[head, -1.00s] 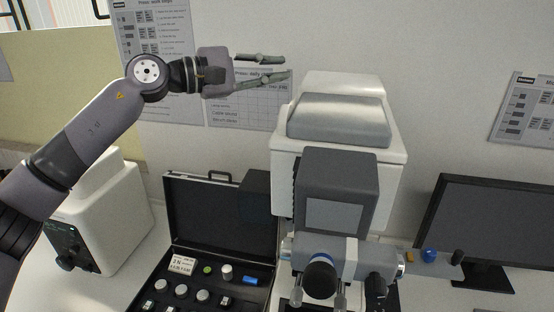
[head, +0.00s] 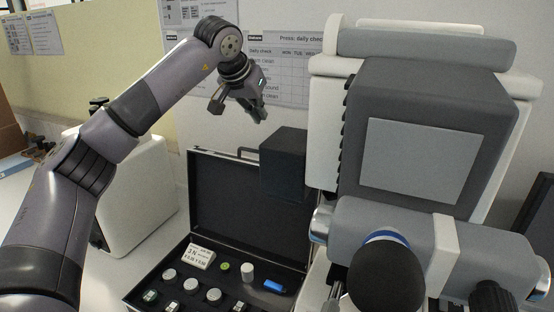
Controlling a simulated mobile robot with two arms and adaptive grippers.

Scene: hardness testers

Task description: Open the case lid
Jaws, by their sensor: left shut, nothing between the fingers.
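The black case (head: 140,297) lies on the table at the bottom middle. Its lid (head: 235,205) stands upright at the back, open, with the handle at its top edge. Inside the case are several round metal pieces, a white label card (head: 200,257), a green piece (head: 224,267) and a blue piece (head: 274,286). My left gripper (head: 238,112) hangs above and behind the lid's top edge, in front of the wall, fingers pointing down. It is shut and empty, apart from the lid. The front of the case is cut off by the frame. My right gripper is out of view.
A large grey and white hardness tester (head: 430,90) fills the right side, close by. A dark box (head: 284,163) on its side overlaps the lid's upper right. A white machine (head: 140,195) stands left, behind my left arm. Wall sheets hang behind.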

